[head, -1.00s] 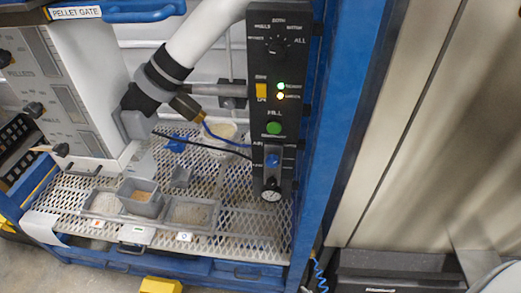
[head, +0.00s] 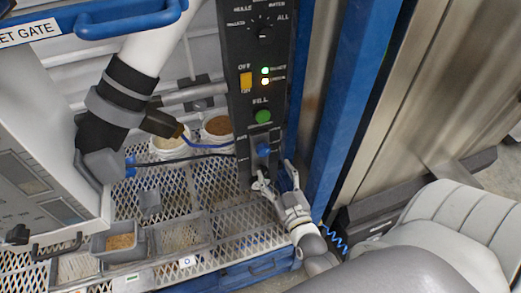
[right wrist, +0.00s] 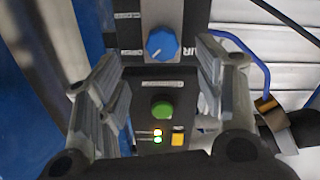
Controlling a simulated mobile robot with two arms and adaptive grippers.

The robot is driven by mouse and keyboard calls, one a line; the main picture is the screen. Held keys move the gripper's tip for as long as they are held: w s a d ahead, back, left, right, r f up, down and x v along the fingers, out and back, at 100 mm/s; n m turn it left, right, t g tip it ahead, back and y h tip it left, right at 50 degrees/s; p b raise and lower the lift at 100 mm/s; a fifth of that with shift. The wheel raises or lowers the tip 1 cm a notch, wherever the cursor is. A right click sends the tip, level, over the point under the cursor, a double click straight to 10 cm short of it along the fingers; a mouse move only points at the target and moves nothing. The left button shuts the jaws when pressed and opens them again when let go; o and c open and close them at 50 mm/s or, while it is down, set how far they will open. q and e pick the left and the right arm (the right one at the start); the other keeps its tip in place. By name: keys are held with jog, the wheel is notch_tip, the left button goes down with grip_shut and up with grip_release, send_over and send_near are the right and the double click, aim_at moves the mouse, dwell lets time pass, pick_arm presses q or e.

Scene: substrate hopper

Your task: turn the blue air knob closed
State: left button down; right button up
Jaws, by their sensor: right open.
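The blue air knob (head: 263,150) is a small round knob on a grey plate low on the black control panel (head: 237,118). In the right wrist view the knob (right wrist: 162,44) shows face-on with a pale pointer mark, near the top middle. My right gripper (head: 275,174) is open just below and right of the knob in the head view. Its fingers stand apart on both sides of the knob in the right wrist view (right wrist: 157,62), with no contact that I can see.
A green fill button (head: 263,117), an orange switch (head: 246,79) and a selector dial (head: 264,30) sit above the knob. A blue frame post (head: 345,100) stands right of the panel. A tray (head: 119,243) and tubs stand on the mesh shelf at left.

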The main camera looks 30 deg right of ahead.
aim_at(265, 154)
jog(key=x, duration=0.3)
jog(key=shift+r, duration=0.1)
jog(key=p+x, duration=0.1)
jog(key=x, duration=0.4)
jog(key=shift+w+a, duration=0.1)
jog(key=shift+w, duration=0.7)
pick_arm(q)
jog(key=shift+w+r, duration=0.15)
jog(key=shift+r, duration=0.45)
pick_arm(e)
jog(key=c, duration=1)
pick_arm(q)
jog(key=shift+d, duration=0.2)
